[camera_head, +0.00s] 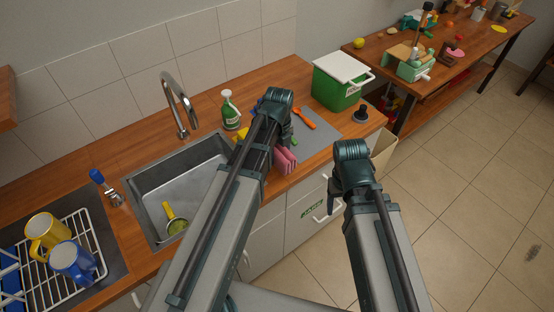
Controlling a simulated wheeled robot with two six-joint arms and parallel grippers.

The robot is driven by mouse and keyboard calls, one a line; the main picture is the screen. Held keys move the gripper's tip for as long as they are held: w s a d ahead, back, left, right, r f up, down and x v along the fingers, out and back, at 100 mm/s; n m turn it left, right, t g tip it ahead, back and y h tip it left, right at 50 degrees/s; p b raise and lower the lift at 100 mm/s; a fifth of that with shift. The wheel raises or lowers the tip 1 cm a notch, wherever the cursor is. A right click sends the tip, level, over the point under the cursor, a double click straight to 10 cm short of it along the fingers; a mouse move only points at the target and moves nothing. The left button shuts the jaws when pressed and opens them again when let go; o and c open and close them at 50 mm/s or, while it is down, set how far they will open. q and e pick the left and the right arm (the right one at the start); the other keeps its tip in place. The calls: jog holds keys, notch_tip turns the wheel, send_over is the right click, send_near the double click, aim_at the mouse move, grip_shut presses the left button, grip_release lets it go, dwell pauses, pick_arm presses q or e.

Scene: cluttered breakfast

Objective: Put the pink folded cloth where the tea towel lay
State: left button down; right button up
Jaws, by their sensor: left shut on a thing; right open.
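The pink folded cloth (285,160) is beside my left forearm, near the counter's front edge by the grey mat. My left gripper (280,147) is shut on it; its fingers are mostly hidden by my arm. I cannot tell whether the cloth touches the counter. My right gripper (333,194) is open, in front of the cabinet drawers, with its fingertips hard to make out. I see no tea towel that I can identify; my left arm hides part of the counter.
The grey mat (321,134) carries an orange-handled tool (304,118). Mugs stand on a rack (95,265) at left.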

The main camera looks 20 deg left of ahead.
aim_at(277, 160)
pick_arm(q)
jog(key=shift+w+a+f+b, duration=0.15)
jog(key=shift+a+f+b, duration=0.05)
jog(key=shift+f+b, duration=0.75)
jog(key=shift+w+a+f+b, duration=0.1)
jog(key=shift+a+f+b, duration=0.05)
jog(key=shift+f+b, duration=0.7)
jog(key=shift+f, duration=0.2)
jog(key=shift+c, duration=0.6)
grip_release()
jog(key=shift+r, duration=0.15)
